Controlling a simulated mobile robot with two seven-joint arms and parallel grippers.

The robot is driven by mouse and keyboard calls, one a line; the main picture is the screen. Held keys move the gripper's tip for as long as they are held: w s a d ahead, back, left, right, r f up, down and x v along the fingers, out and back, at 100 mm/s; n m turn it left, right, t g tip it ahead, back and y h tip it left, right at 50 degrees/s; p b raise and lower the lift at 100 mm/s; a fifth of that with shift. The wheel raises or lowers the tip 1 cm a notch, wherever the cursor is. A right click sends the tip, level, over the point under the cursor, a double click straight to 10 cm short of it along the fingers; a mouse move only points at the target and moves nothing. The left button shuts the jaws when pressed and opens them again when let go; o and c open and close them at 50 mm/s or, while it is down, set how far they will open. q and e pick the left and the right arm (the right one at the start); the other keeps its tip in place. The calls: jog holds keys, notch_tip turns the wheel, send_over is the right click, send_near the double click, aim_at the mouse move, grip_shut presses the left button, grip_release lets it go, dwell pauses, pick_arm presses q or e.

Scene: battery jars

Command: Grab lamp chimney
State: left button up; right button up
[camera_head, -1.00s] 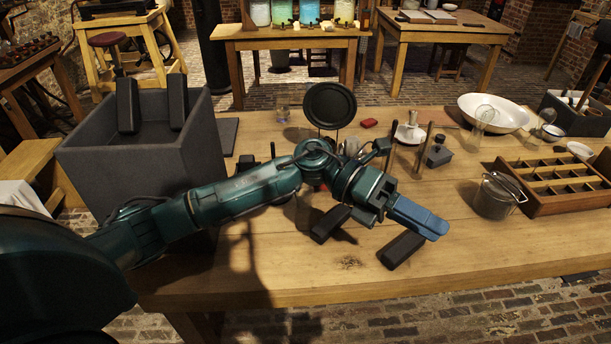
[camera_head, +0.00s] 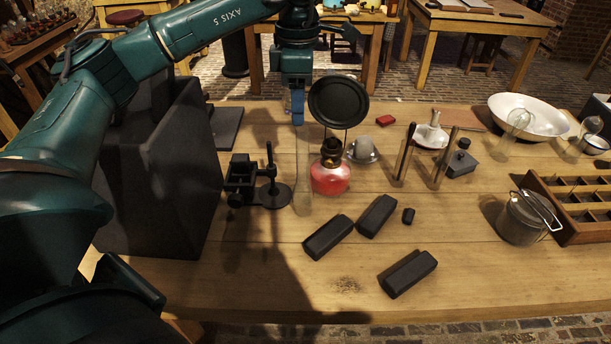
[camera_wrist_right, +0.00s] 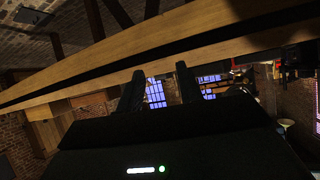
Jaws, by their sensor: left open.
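A tall, narrow, clear glass piece (camera_head: 304,175), which looks like the lamp chimney, stands on the table left of the red lamp (camera_head: 330,178). Its outline is faint. My left gripper (camera_head: 298,122) points down over the top of this glass, with its blue finger in view. It is open, and I cannot tell whether it touches the glass. A bulging clear glass (camera_head: 519,122) stands at the right by the white bowl. My right gripper (camera_wrist_right: 158,88) shows only in the right wrist view, with its two black fingers apart and nothing between them.
A black round reflector (camera_head: 338,102) stands behind the lamp. A black stand (camera_head: 268,190) is close on the left, beside a large dark box (camera_head: 160,180). Black blocks (camera_head: 408,273) lie in front.

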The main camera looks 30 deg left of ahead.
aim_at(303, 140)
pick_arm(q)
notch_tip(303, 140, down, 4)
jog(key=shift+r, duration=0.2)
jog(key=shift+w+d+f+p, duration=0.15)
jog(key=shift+f+p, duration=0.2)
jog(key=shift+f, duration=1.05)
jog(key=shift+w+f+p, duration=0.15)
jog(key=shift+f+p, duration=0.15)
jog(key=shift+f, duration=1.05)
jog(key=c, duration=1.1)
